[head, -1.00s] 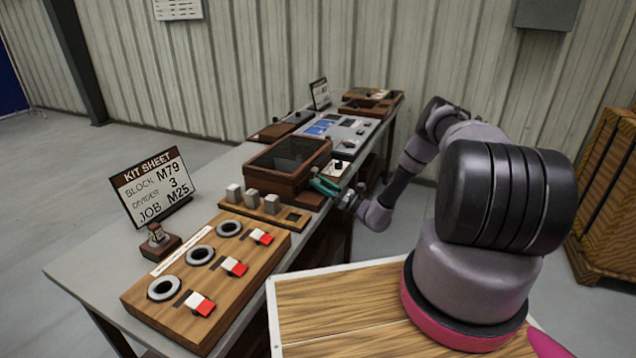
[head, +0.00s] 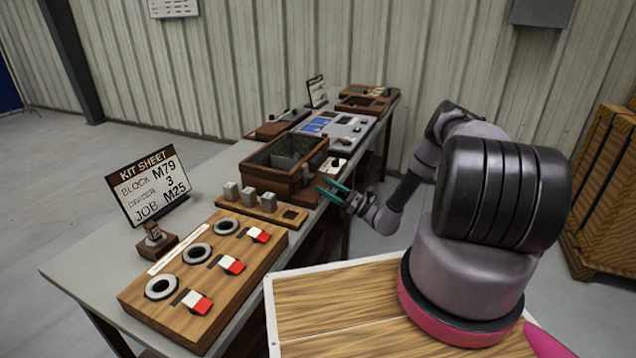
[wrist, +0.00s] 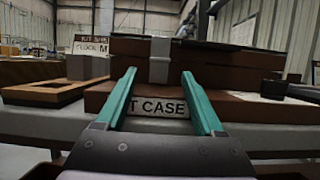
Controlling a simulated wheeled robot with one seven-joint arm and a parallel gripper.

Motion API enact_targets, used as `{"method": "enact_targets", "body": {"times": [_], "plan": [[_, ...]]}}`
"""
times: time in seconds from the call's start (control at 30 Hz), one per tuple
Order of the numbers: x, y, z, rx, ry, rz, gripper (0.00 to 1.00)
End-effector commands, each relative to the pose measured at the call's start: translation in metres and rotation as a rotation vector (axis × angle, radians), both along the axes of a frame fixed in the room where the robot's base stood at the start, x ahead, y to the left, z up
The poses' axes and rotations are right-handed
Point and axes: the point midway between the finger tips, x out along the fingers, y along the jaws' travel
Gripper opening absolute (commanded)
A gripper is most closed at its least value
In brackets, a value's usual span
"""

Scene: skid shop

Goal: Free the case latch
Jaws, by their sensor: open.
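The case (head: 284,168) is a dark brown box on the bench, with a grey upright piece visible inside it. Its front fills the upper middle of the wrist view (wrist: 225,62). The latch (wrist: 159,60) is a grey strap on the case front, between my fingertips in that picture. My gripper (head: 325,186), with teal fingers, is open and empty just in front of the case. It also shows in the wrist view (wrist: 159,73). The fingers appear apart from the latch. A label ending in "T CASE" (wrist: 160,107) shows below, partly hidden by a finger.
Grey blocks on a wooden strip (head: 262,211) stand left of the case. A board with rings and red-white switches (head: 205,275) lies nearer. The kit sheet (head: 150,185) stands behind it. A panel with blue areas (head: 335,127) lies beyond the case. Open floor is right of the bench.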

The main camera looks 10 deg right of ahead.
Motion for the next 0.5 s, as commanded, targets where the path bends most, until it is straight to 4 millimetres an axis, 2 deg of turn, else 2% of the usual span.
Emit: {"method": "enact_targets", "body": {"times": [0.03,0.23,0.5], "plan": [[-0.006,-0.01,-0.005,0.001,0.001,-0.004,0.7],[-0.025,-0.036,-0.018,0.001,0.0,-0.003,0.7],[-0.036,-0.049,-0.024,0.001,-0.001,0.001,0.7]]}}
